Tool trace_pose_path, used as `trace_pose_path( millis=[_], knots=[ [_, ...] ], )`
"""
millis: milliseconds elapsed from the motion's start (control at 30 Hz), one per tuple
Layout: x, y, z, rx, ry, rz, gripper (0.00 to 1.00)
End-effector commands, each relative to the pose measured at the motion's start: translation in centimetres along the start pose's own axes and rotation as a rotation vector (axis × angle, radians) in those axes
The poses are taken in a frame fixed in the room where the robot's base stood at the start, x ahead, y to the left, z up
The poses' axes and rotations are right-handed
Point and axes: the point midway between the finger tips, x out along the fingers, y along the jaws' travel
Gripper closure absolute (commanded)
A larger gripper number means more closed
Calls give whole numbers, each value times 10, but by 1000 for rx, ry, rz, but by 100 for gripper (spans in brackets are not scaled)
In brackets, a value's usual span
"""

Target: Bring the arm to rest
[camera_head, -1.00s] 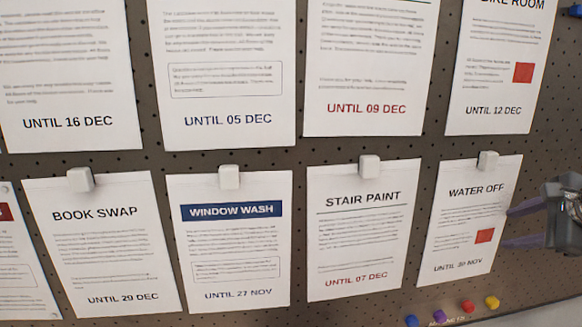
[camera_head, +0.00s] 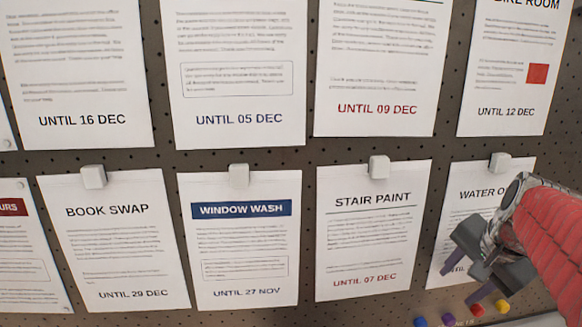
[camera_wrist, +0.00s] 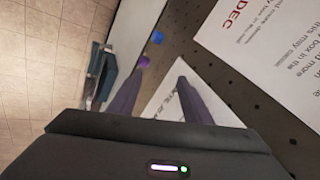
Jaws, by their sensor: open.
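My gripper (camera_head: 468,276) is at the lower right of the head view, in front of the "WATER OFF" notice (camera_head: 466,190), and hides much of that sheet. A red sleeve covers my arm behind it. The two dark fingers are apart with nothing between them. In the wrist view my gripper (camera_wrist: 153,82) also shows open and empty, its fingers spread over the board's lower edge. Whether the fingers touch the board cannot be told.
A dark perforated board (camera_head: 309,230) carries paper notices in two rows; white clips (camera_head: 239,176) hold the lower ones. Coloured pins (camera_head: 477,309) line its lower edge; a blue pin (camera_wrist: 157,37) shows in the wrist view.

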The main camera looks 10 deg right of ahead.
Motion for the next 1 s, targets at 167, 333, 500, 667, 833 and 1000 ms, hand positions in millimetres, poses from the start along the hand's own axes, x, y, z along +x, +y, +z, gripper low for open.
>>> trace_pose_path(
  millis=[167,333,500,667,833,1000],
  knots=[
    [-4,-9,50,-187,-13,-7,55],
    [-8,-11,101,-399,-24,-17,55],
    [-10,-4,151,-618,-33,-32,55],
    [-12,8,194,-824,-36,-51,55],
    [-11,24,233,-1036,-33,-76,55],
    [-9,34,255,-1167,-32,-94,55]
  ],
)
